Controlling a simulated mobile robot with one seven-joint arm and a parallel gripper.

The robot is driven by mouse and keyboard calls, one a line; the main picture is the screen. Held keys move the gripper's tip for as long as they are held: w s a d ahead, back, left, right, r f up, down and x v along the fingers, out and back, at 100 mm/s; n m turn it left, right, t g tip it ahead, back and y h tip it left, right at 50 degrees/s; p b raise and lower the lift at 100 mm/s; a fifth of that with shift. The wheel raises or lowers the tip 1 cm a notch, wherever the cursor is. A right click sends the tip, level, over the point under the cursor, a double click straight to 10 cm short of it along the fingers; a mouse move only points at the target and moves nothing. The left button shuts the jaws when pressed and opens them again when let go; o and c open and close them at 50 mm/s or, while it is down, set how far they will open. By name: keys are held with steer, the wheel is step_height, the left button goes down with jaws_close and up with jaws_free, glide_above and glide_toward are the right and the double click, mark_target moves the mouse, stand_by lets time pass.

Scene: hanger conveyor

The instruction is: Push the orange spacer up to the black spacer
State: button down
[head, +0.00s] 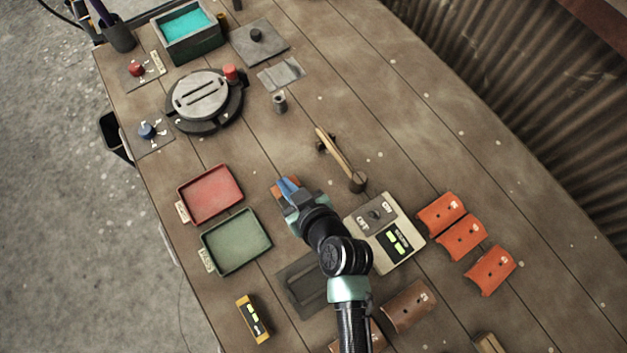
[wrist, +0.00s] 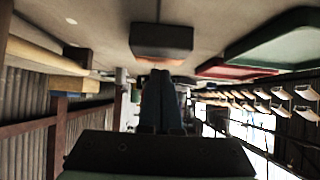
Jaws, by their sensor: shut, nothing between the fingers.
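An orange spacer (head: 277,188) lies on the wooden table, partly covered by my gripper in the head view. My gripper (head: 287,184) is shut and empty, with blue fingers. Its fingertips (wrist: 160,74) are at the spacer in the head view; I cannot tell whether they touch it.
A red tray (head: 240,205) and a green tray (head: 268,245) stand left of my gripper. A wooden bar (head: 336,152) on dark posts and a switch box (head: 407,262) are to the right. A round black-rimmed device (head: 238,112) stands farther back. Bare table lies between.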

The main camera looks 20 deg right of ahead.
steer(key=s+d+b, duration=0.1)
steer(key=s, duration=0.2)
steer(key=s+d+b, duration=0.1)
steer(key=s+b, duration=0.1)
steer(key=s, duration=0.2)
steer(key=s+d+b, duration=0.1)
steer(key=s, duration=0.2)
steer(key=shift+s+d, duration=0.25)
steer(key=shift+s, duration=0.05)
steer(key=shift+s+d+r+b, duration=0.1)
steer(key=shift+s+b, duration=0.2)
steer(key=shift+s, duration=0.1)
